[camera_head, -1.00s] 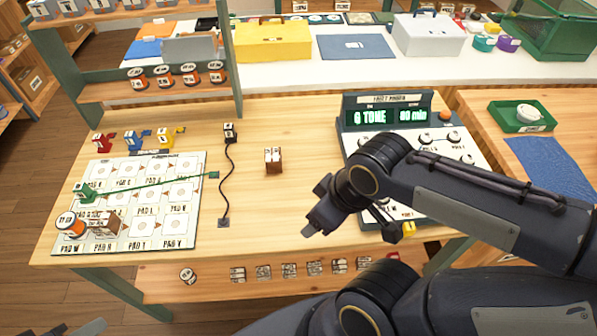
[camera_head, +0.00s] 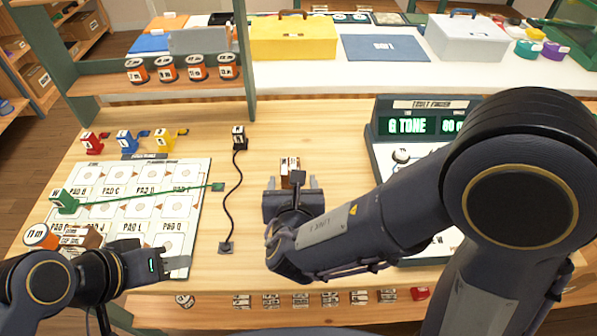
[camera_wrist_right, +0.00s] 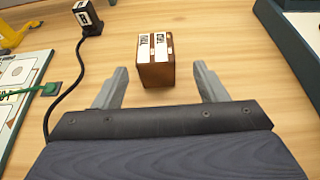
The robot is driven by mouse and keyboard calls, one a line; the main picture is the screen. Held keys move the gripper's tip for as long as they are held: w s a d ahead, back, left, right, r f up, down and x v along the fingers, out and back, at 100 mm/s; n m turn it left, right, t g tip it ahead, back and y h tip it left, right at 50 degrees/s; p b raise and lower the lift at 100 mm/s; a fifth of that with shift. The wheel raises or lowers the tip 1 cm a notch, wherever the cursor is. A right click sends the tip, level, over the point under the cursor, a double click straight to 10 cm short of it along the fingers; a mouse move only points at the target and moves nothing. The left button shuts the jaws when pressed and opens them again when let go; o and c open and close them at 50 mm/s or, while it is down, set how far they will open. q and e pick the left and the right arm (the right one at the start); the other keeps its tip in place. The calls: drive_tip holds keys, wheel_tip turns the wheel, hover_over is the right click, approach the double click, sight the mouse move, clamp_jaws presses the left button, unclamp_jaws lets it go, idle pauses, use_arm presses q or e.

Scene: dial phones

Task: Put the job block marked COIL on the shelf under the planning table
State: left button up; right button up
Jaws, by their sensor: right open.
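A brown job block (camera_head: 289,168) with white labels stands on the planning table (camera_head: 330,125); its lettering is too small to read. My right gripper (camera_head: 292,184) is open on the near side of it. In the right wrist view the block (camera_wrist_right: 155,62) is centred ahead, between the lines of the two spread fingers (camera_wrist_right: 160,72), with clear gaps either side. My left gripper (camera_head: 165,262) is over the near right corner of the pad board; its jaw opening is not clear. Another brown block (camera_head: 82,237) lies on the board. The shelf (camera_head: 215,303) shows below the table's front edge.
Several small labelled blocks (camera_head: 300,299) line the shelf. A black cord (camera_head: 232,195) runs left of the block. The pad board (camera_head: 203,190) with a green cord is at left, the tone console (camera_head: 385,160) at right. My right arm hides much of the table's right side.

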drive_tip(key=x, duration=0.6)
drive_tip(key=shift+w+a+f, duration=0.1)
drive_tip(key=shift+a+f, duration=0.15)
drive_tip(key=shift+c, duration=0.3)
drive_tip(key=c, duration=1.1)
drive_tip(key=shift+r, duration=0.2)
